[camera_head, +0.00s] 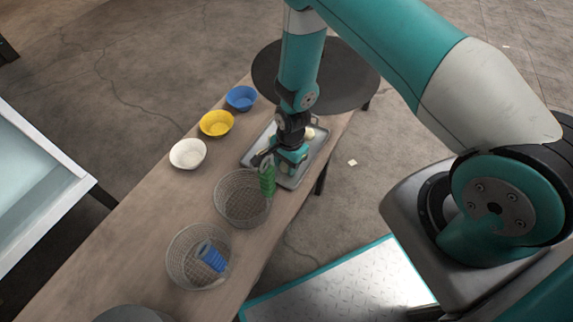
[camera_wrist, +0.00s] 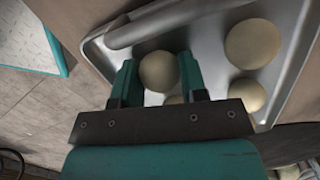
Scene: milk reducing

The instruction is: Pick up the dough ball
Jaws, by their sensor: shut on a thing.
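In the wrist view, a pale round dough ball (camera_wrist: 159,72) sits between the two teal fingers of my gripper (camera_wrist: 160,75). My gripper is shut on it, low over the grey metal tray (camera_wrist: 207,42). I cannot tell whether the ball still touches the tray. Other dough balls lie in the tray, two of them at the right (camera_wrist: 252,44) (camera_wrist: 246,95), and another is partly hidden behind the gripper bar. In the head view, my gripper (camera_head: 287,163) is over the tray (camera_head: 313,163), and the arm hides the held ball.
Blue (camera_head: 241,98), yellow (camera_head: 216,123) and white (camera_head: 188,153) bowls stand on the wooden table (camera_head: 150,215). Two wire baskets stand nearer; one (camera_head: 225,205) is beside a green coiled object (camera_head: 267,181), the other (camera_head: 178,262) holds a blue one (camera_head: 212,256). A dark round table (camera_head: 345,85) stands behind.

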